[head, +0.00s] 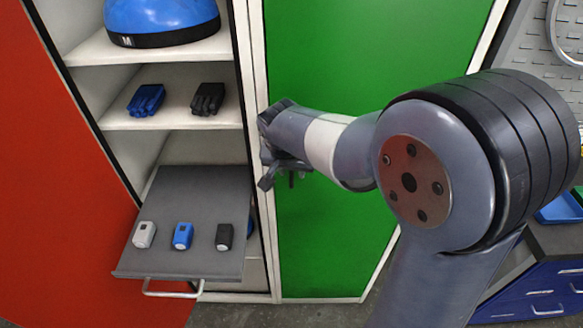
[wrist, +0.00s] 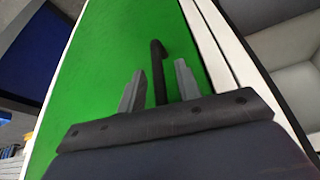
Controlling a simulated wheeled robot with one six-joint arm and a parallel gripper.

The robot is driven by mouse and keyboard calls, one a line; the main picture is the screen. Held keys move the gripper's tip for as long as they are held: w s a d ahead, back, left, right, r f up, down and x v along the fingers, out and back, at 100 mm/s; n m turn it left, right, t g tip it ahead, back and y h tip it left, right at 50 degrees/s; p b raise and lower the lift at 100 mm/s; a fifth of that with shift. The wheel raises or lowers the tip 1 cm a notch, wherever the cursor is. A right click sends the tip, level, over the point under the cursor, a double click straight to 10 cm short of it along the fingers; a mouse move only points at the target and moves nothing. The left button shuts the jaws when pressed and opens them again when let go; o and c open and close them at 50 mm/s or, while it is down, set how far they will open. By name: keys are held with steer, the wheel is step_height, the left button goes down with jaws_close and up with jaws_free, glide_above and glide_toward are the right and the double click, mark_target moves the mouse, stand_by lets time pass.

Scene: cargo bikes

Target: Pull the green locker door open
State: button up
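The green locker door (head: 370,60) fills the middle of the head view and looks closed in its white frame. It also fills much of the wrist view (wrist: 95,75). A black bar handle (wrist: 157,62) stands on the door in the wrist view, near the door's white edge strip. My gripper (wrist: 160,82) is open, with one grey finger on each side of the handle and gaps between. In the head view my gripper (head: 281,172) is at the door's left edge. My wrist and arm hide part of the door, and the handle is hard to make out there.
Left of the door is an open locker with a blue helmet (head: 162,18), blue gloves (head: 146,100), black gloves (head: 208,98) and a pulled-out grey tray (head: 175,260) carrying small devices. A red door (head: 55,170) stands open at left. A blue drawer cabinet (head: 535,295) is at right.

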jaws_close()
stand_by(0.3)
stand_by(0.3)
